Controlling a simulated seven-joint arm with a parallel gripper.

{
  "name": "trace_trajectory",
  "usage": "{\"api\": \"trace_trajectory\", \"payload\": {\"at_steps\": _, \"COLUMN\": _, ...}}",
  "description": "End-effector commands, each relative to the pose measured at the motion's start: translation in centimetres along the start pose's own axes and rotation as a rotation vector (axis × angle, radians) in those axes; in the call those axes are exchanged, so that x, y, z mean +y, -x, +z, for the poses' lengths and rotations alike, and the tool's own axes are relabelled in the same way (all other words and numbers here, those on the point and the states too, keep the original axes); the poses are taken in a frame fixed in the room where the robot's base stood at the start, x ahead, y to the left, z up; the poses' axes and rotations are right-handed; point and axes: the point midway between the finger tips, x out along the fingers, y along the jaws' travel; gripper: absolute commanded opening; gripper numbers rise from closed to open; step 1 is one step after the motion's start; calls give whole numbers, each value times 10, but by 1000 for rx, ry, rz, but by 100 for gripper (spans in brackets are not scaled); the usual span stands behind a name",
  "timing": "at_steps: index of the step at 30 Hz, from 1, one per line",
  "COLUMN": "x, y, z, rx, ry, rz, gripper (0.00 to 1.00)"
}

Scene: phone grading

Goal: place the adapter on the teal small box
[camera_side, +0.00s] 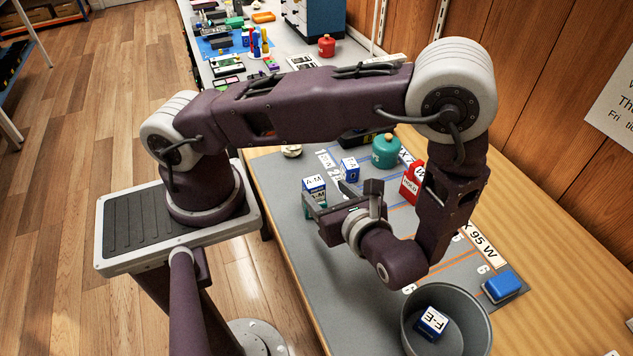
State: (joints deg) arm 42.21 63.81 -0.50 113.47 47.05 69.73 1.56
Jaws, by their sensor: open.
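A blue and white cube labelled A-M (314,186), which looks like an adapter, sits at the left of the grey mat. I cannot tell whether a finger touches the cube or the teal piece. My gripper partly hides the teal piece. A similar blue and white cube (349,168) stands behind, to the right.
A teal canister (386,149) and a red box (411,185) stand behind my gripper. A grey bin (478,331) at the front holds a cube labelled F-E (433,323). A blue block (503,285) lies right of the bin. The mat (300,262) is clear at front left.

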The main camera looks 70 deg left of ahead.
Motion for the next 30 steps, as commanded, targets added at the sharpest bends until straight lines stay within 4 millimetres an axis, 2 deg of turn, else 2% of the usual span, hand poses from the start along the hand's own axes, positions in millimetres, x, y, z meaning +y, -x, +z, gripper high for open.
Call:
{"api": "trace_trajectory", "payload": {"at_steps": 4, "x": 0, "y": 16, "z": 2, "rx": 12, "ry": 11, "rz": 9, "gripper": 61}}
{"api": "trace_trajectory", "payload": {"at_steps": 7, "x": 0, "y": 26, "z": 21, "rx": 90, "ry": 105, "rz": 72, "gripper": 61}}
{"api": "trace_trajectory", "payload": {"at_steps": 14, "x": 14, "y": 62, "z": 108, "rx": 493, "ry": 607, "rz": 364, "gripper": 61}}
{"api": "trace_trajectory", "payload": {"at_steps": 18, "x": 33, "y": 82, "z": 158, "rx": 777, "ry": 981, "rz": 510, "gripper": 61}}
{"api": "trace_trajectory", "payload": {"at_steps": 21, "x": 47, "y": 97, "z": 186, "rx": 974, "ry": 1240, "rz": 570, "gripper": 61}}
{"api": "trace_trajectory", "payload": {"at_steps": 25, "x": 60, "y": 111, "z": 208, "rx": 1166, "ry": 1490, "rz": 592, "gripper": 61}}
{"api": "trace_trajectory", "payload": {"at_steps": 30, "x": 66, "y": 119, "z": 219, "rx": 1276, "ry": 1625, "rz": 588, "gripper": 61}}
